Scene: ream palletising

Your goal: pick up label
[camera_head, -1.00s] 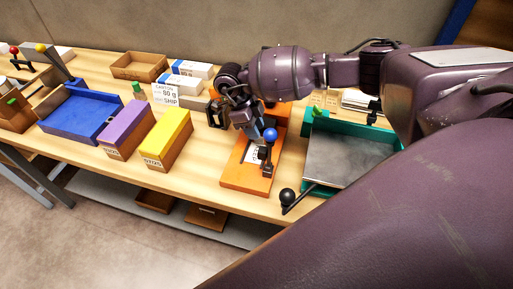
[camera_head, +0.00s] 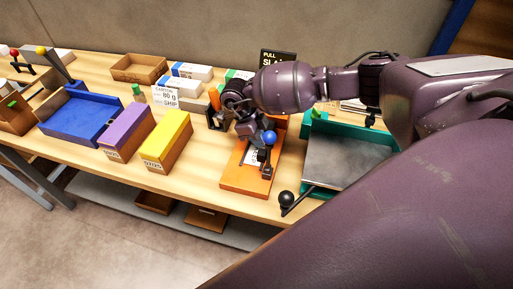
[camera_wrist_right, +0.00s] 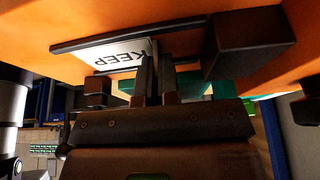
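The white label (camera_wrist_right: 118,55), printed KEEP, lies against a dark plate on the orange device in the right wrist view. In the head view the label (camera_head: 249,157) shows as a small white patch on the orange device (camera_head: 240,181). My right gripper (camera_wrist_right: 155,62) is at the label's right end, its two fingers close together with a narrow gap. The label's edge reaches the fingers; whether they touch it is unclear. My left gripper is out of view.
A teal-edged tray (camera_head: 345,160) with a black-knobbed lever stands right of the orange device. Yellow (camera_head: 166,138) and purple (camera_head: 127,128) reams stand left, beside a blue tray (camera_head: 75,117). A carton sign (camera_head: 165,97) and a black sign (camera_head: 277,57) stand behind.

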